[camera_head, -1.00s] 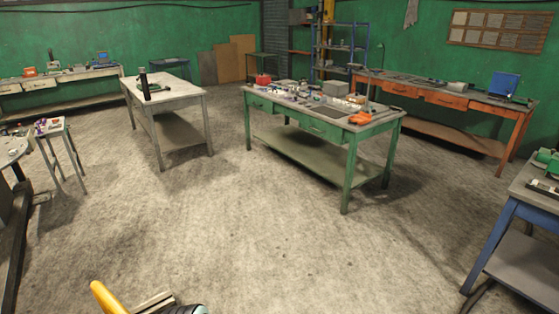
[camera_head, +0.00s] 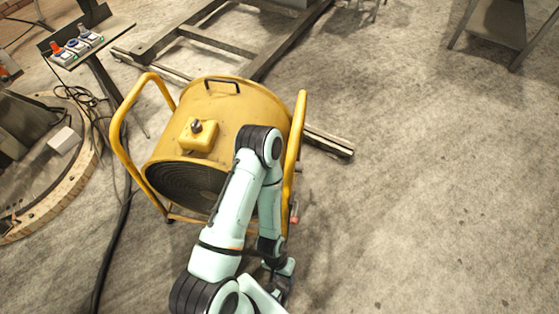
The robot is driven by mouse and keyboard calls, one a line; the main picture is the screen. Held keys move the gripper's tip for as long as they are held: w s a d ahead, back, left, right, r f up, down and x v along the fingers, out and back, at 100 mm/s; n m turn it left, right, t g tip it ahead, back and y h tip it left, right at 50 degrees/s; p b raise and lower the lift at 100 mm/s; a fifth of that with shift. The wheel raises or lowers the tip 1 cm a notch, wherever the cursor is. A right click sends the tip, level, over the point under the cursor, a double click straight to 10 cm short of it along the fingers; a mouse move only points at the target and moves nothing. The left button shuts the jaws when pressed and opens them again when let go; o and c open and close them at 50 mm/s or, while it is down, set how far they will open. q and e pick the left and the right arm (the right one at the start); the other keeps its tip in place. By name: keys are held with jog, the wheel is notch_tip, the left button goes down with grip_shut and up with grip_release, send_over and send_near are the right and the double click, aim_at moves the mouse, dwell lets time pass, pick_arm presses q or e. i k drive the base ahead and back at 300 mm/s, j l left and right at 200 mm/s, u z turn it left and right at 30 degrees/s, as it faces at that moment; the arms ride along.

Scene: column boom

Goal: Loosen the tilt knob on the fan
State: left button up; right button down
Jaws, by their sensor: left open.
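The yellow drum fan (camera_head: 225,105) stands on the floor left of centre in a tubular yellow frame. A small red knob or lever (camera_head: 295,215) shows low on the fan's right side, beside the frame upright; it looks like the tilt knob. A yellow box with a dark knob (camera_head: 197,128) sits on top of the drum. My left arm crosses in front of the fan, hiding part of its front and right side. My left gripper (camera_head: 283,272) points down, below and slightly left of the red knob and apart from it. It is open; its fingers are small and dark. My right gripper is out of view.
A stand with coloured switches or sockets (camera_head: 80,45) is at upper left. A dark cable (camera_head: 112,240) runs along the floor left of the fan. A round wooden-edged platform (camera_head: 65,190) is at far left. Metal beams (camera_head: 190,45) lie behind.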

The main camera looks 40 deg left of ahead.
aim_at(299, 167)
jog(key=i+l+u, duration=0.1)
jog(key=u, duration=0.4)
jog(key=i+l+u, duration=0.15)
jog(key=u, duration=0.35)
jog(key=i+l+u, duration=0.25)
jog(key=u, duration=0.25)
jog(key=i+l+u, duration=0.2)
jog(key=l+u, duration=0.55)
jog(key=l, duration=0.2)
jog(key=k+l+u, duration=0.1)
jog(key=l+u, duration=0.2)
jog(key=l, duration=0.2)
jog(key=k+l+u, duration=0.25)
jog(key=l, duration=0.25)
jog(key=i+j, duration=0.3)
jog(key=i, duration=0.15)
